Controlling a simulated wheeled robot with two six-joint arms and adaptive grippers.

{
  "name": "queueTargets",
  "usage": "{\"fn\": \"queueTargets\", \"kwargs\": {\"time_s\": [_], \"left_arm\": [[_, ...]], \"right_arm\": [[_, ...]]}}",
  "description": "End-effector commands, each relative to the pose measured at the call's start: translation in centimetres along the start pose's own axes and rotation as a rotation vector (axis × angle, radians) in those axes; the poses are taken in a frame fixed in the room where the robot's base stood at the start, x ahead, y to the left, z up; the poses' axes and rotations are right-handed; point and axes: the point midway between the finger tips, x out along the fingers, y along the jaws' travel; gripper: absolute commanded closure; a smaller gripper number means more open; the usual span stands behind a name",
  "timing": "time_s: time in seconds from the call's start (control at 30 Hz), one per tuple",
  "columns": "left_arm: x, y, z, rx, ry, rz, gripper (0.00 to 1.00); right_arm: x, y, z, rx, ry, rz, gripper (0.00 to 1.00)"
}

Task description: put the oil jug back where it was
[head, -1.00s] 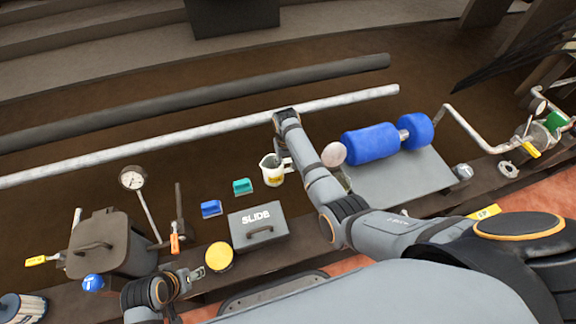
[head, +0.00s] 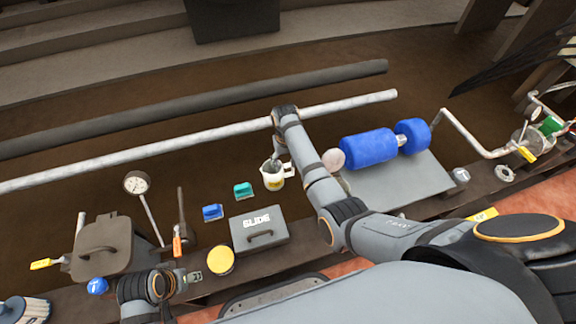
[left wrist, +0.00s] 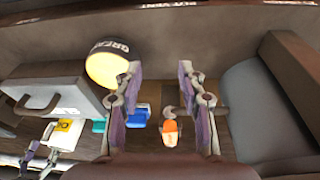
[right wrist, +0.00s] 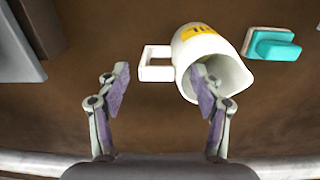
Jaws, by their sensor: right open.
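The oil jug (head: 272,181) is a white pitcher with a yellow label, standing on the brown bench near the middle of the head view. In the right wrist view the jug (right wrist: 205,48) shows its open mouth and its square handle. My right gripper (right wrist: 162,84) is open. One finger overlaps the jug's mouth in that view, and the handle shows between the fingers; I cannot tell whether they touch. My left gripper (left wrist: 160,72) is open and empty, low over the bench's near edge by the yellow-topped grease tin (head: 220,261).
A grey SLIDE box (head: 258,224) and blue (head: 212,212) and teal (head: 243,190) blocks stand left of the jug. A blue roller (head: 368,149) lies on a grey plate right of my right arm. A pale pipe (head: 140,153) runs behind.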

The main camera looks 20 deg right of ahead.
Motion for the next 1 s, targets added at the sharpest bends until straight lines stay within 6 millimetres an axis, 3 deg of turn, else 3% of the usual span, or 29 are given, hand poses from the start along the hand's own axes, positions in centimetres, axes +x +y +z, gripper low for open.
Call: {"fn": "queueTargets", "kwargs": {"time_s": [0.03, 0.2, 0.33, 0.5, 1.0], "left_arm": [[-1.4, -0.2, -0.2, 0.001, -0.024, -0.01, 0.6], [-3.3, -0.8, 0.0, -0.002, -0.109, -0.038, 0.6], [-0.7, -1.4, 0.3, -0.008, -0.108, -0.046, 0.6], [0.5, -1.6, 0.4, -0.01, -0.104, -0.05, 0.6], [0.6, -1.6, 0.4, -0.01, -0.103, -0.05, 0.6]], "right_arm": [[-2.1, 0.0, -0.1, 0.0, 0.003, -0.001, 0.34], [-5.9, 0.0, 0.0, 0.0, 0.002, 0.0, 0.34], [-7.3, 0.0, 0.0, 0.0, 0.0, 0.0, 0.34], [-8.0, 0.0, 0.0, 0.0, 0.0, 0.0, 0.34], [-7.9, 0.0, 0.0, 0.0, 0.0, 0.0, 0.34]]}}
